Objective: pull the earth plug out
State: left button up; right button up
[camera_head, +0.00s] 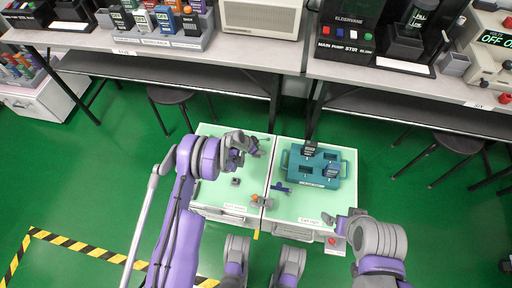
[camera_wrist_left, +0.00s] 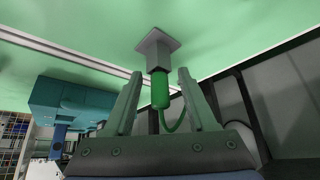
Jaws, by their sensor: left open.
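The green earth plug (camera_wrist_left: 160,92) shows in the left wrist view, with its tip end at a grey block-shaped socket (camera_wrist_left: 157,52) on a square plate against the pale green mat. A green lead curves from its other end. My left gripper (camera_wrist_left: 159,74) is open, with one finger on each side of the plug; I cannot tell whether either touches it. In the head view my left gripper (camera_head: 250,147) is over the left half of the bench, and I cannot make out the plug there. My right gripper (camera_head: 338,226) is at the bench's front right; its jaws are unclear.
A teal tray (camera_head: 291,165) holding dark handheld devices (camera_head: 331,171) sits on the right half of the bench. A small grey block (camera_head: 235,182) and a dark blue item (camera_head: 281,188) lie on the green mat (camera_head: 312,204). Equipment tables stand behind.

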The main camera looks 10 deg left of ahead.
pick_arm(q)
jog(key=shift+d+f, duration=0.1)
jog(key=shift+f, duration=0.05)
grip_shut()
dwell(0.5)
dwell(1.4)
